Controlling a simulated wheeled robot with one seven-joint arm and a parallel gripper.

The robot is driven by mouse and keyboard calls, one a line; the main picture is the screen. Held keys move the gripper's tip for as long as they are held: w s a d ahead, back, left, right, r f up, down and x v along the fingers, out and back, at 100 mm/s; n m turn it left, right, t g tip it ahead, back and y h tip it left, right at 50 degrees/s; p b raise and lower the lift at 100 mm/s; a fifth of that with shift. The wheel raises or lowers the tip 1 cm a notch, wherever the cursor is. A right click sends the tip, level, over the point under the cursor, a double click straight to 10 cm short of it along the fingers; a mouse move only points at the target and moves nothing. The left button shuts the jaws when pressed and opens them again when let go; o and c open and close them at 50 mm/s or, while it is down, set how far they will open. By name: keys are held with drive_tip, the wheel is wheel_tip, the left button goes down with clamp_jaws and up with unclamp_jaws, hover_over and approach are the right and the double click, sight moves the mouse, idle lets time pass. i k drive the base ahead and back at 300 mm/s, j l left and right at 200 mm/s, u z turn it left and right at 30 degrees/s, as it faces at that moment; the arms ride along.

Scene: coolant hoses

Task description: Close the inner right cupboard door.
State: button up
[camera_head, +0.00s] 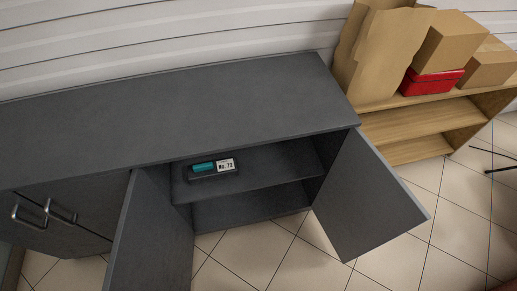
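A long dark grey cupboard (190,105) stands against the wall. Its right compartment is open, with two doors swung out. The inner door (152,240), on the compartment's left side, stands open towards me; its lower end is cut off by the picture's bottom edge. The outer door (368,198), on the right side, also stands wide open. No handle shows on either open door. My gripper is not in view.
A shelf inside holds a dark tray (212,174) with a teal item and a label "No. 73". Closed doors with two handles (60,212) are at left. A wooden shelf (415,122) with cardboard boxes and a red box (432,83) stands at right. Tiled floor (270,250) is clear between the doors.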

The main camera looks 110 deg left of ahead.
sight(153, 249)
drive_tip(key=u, duration=3.95)
drive_tip(key=l+u, duration=0.35)
drive_tip(key=k+l+u, duration=0.1)
drive_tip(key=u, duration=0.2)
drive_tip(key=l+u, duration=0.35)
drive_tip(key=k+j, duration=0.05)
drive_tip(key=j, duration=0.05)
